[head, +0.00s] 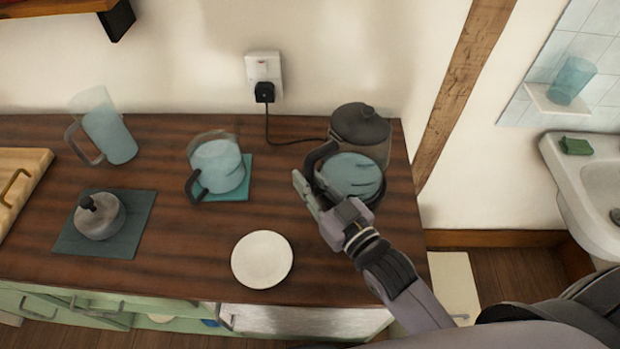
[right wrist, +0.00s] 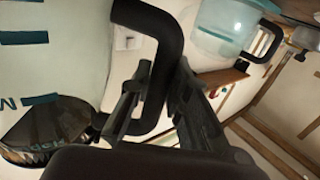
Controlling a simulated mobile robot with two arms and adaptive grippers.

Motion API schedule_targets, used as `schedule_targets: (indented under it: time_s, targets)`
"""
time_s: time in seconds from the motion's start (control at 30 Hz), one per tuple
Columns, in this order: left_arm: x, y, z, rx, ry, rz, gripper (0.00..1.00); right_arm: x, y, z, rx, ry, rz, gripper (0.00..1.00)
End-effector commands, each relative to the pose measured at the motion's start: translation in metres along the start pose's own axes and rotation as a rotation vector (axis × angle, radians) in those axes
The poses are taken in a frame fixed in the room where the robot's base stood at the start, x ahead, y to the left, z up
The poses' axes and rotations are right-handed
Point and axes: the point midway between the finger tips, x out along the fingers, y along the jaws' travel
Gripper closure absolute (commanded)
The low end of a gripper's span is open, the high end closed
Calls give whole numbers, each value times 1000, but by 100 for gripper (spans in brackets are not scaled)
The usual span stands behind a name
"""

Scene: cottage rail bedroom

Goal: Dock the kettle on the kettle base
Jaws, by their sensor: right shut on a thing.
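The kettle (head: 372,153) has a glass body with blue-tinted water, a dark lid and a black handle, and stands near upright at the counter's right end. My right gripper (head: 308,183) is shut on its handle, on the kettle's left side. In the right wrist view the black handle (right wrist: 163,35) passes between the fingers (right wrist: 165,103), and the marked glass body fills the left. A dark rim, seemingly the kettle base (head: 378,195), shows below the kettle. The kettle hides most of it, and I cannot tell whether they touch or are seated. My left gripper is out of view.
A cord runs from the wall socket (head: 264,72) behind the kettle. A glass jug (head: 217,165) on a teal mat, a white plate (head: 262,260), a tilted-looking pitcher (head: 110,135) and a small grey pot (head: 100,216) stand leftward. The counter's right edge is close.

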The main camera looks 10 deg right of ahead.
Motion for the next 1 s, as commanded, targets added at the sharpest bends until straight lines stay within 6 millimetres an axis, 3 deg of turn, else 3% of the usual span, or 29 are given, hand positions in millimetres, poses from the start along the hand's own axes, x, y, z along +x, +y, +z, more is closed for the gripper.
schedule_targets:
  time_s: [0.1,0.13,0.23,0.57,1.0]
  targets:
    - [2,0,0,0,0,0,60,0,0,-1,-5,9,1,100]
    - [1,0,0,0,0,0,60,0,0,-2,-5,9,0,81]
    - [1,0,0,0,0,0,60,0,0,-1,-3,7,0,75]
    - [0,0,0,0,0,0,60,-2,0,4,3,-6,0,75]
    - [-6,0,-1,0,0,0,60,-37,0,3,1,-5,0,75]
